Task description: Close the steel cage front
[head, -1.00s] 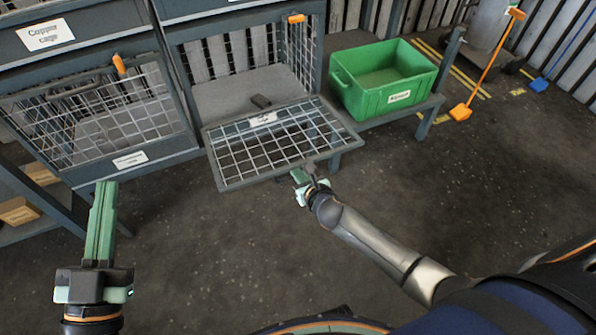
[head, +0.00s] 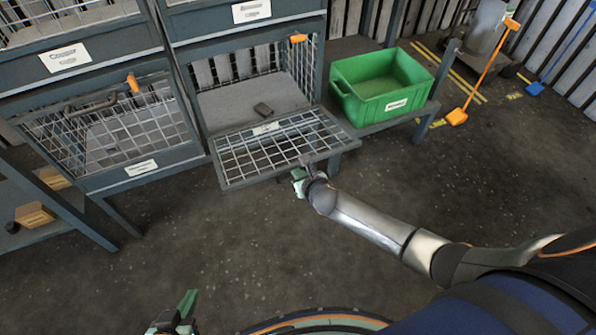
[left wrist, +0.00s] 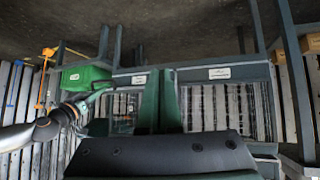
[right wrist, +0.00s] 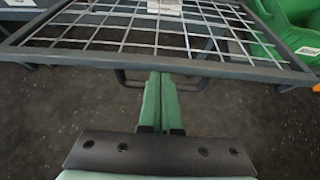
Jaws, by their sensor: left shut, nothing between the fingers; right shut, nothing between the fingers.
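The lowered mesh front (head: 275,150) of the middle cage lies open, sticking out towards me; its label (head: 265,128) is too small to read. My right gripper (head: 298,178) is shut and empty under the front's near edge. In the right wrist view the mesh front (right wrist: 165,58) spans the top, and my right gripper (right wrist: 160,80) has its tips at the dark handle (right wrist: 125,78) below its edge; contact is unclear. My left gripper (head: 188,302) is shut and empty, low in the head view, well apart from the cages.
A closed mesh cage (head: 130,125) stands to the left, a green bin (head: 375,100) to the right. The floor (head: 470,190) in front is clear.

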